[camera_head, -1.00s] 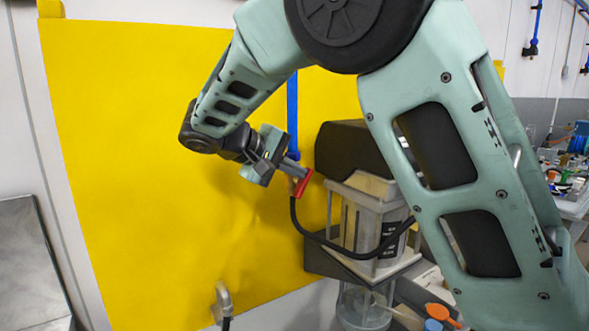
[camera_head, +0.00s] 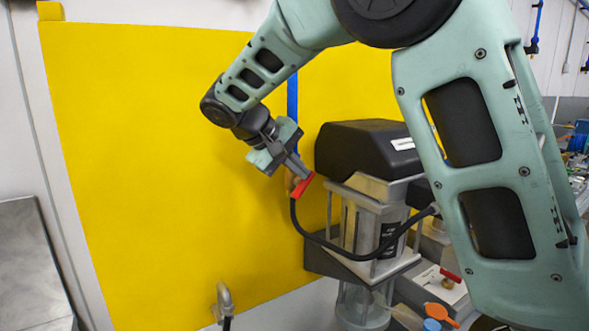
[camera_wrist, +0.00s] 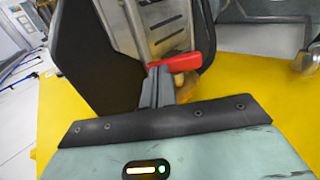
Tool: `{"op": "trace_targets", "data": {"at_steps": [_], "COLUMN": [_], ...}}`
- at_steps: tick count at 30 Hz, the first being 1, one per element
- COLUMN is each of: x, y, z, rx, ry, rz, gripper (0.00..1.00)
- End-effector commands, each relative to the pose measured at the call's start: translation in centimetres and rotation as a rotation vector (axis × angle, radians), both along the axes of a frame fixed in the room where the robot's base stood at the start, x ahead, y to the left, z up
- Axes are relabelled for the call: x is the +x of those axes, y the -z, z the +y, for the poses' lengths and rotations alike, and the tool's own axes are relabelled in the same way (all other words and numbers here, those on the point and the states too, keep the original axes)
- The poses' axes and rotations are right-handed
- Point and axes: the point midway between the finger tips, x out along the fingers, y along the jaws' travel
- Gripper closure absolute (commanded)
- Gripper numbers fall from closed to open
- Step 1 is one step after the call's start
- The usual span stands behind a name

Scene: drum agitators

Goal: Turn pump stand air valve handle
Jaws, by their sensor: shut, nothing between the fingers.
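The red air valve handle (camera_head: 303,186) sits on a brass-coloured fitting at the lower end of the blue pipe, left of the pump. In the wrist view the red handle (camera_wrist: 174,63) lies just beyond the fingertips, with the fitting partly behind them. My gripper (camera_head: 300,173) is shut with nothing between its fingers. Its tips are at the handle and seem to touch or nearly touch it; I cannot tell which. In the wrist view my gripper (camera_wrist: 157,75) points at the handle's left part.
The pump stand (camera_head: 367,225) with its black head (camera_head: 362,150) stands right of the handle. A black hose (camera_head: 335,245) loops from below the valve to the right. Another red-handled valve (camera_head: 450,275) is at lower right. The yellow panel (camera_head: 150,180) on the left is clear.

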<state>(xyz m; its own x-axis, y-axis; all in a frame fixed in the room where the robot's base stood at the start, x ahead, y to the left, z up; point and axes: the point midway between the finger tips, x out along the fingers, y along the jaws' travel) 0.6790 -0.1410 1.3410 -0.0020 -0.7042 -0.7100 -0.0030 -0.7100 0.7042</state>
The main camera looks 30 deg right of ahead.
Motion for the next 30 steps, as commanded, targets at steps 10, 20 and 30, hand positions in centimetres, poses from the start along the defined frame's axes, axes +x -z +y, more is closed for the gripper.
{"op": "trace_targets", "data": {"at_steps": [10,20,30], "x": [-0.1,-0.1,0.0], "y": [-0.6,-0.2,0.2], "z": [-1.7,-2.8,-3.2], "rx": [0.325,0.601,0.679], "ry": [0.007,0.006,0.000], "rz": [-0.004,-0.004,-0.002], "gripper": [1.00,1.00,1.00]}}
